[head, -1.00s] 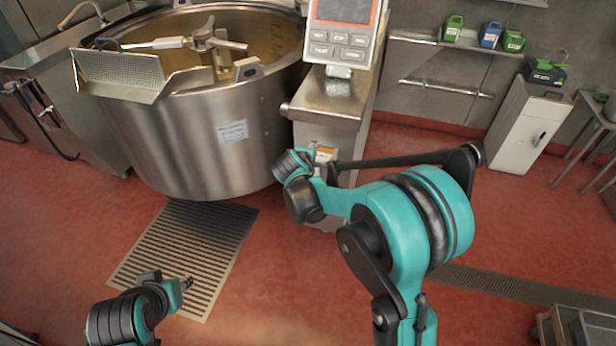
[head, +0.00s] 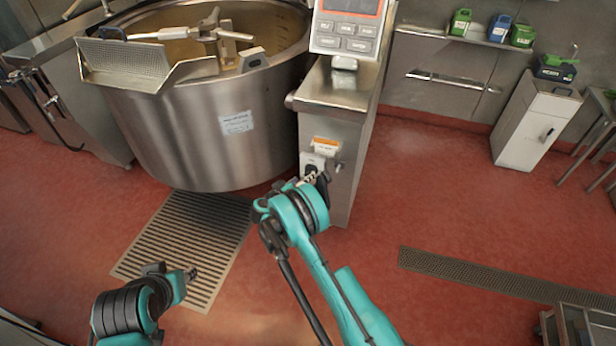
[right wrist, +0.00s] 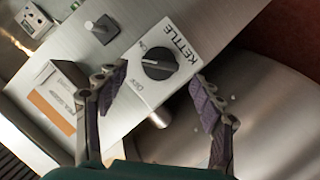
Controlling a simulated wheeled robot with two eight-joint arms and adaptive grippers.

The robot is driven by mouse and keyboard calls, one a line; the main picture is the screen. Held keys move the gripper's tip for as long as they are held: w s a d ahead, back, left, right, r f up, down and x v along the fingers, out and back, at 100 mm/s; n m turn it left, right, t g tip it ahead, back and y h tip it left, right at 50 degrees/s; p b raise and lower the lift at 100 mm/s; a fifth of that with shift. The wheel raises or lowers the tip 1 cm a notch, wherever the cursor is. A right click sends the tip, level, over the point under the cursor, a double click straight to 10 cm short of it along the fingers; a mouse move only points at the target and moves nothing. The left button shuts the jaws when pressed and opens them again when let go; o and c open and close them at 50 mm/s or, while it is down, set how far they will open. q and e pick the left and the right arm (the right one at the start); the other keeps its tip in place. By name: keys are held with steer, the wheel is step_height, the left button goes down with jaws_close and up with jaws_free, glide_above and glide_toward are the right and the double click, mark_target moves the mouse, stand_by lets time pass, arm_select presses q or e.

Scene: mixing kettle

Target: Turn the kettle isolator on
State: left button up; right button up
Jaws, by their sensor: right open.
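The kettle isolator is a black rotary knob (right wrist: 160,62) on a white plate marked KETTLE, with On and Off lettering. A pale mark on the knob points left in the right wrist view, roughly between the two words. The plate (head: 312,160) is on the front of the steel control pedestal (head: 345,85), partly hidden by my right gripper (head: 320,180). In the right wrist view my right gripper (right wrist: 163,98) is open, its fingers apart on either side of the plate's lower part, not gripping the knob. My left gripper (head: 190,273) is low at left, away from the pedestal; its finger gap is unclear.
The large steel kettle (head: 200,135) stands left of the pedestal. An orange-and-white label (head: 326,145) is above the isolator; it also shows in the right wrist view (right wrist: 52,102). A metal stud (right wrist: 102,29) sticks out near the plate. Red floor lies open to the right.

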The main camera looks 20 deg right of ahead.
mark_target(308, 174)
steer(key=shift+b+x, duration=0.6)
steer(key=shift+x, duration=1.7)
steer(key=c, duration=1.2)
steer(key=shift+o, duration=0.2)
steer(key=shift+s+d+r+m+t+y, duration=0.1)
steer(key=shift+m+t+y, duration=0.3)
steer(key=shift+m+y, duration=0.6)
steer(key=shift+d+m+t+y, duration=0.1)
steer(key=shift+m+t+y, duration=0.4)
steer(key=shift+m, duration=0.9)
steer(key=shift+a, duration=0.1)
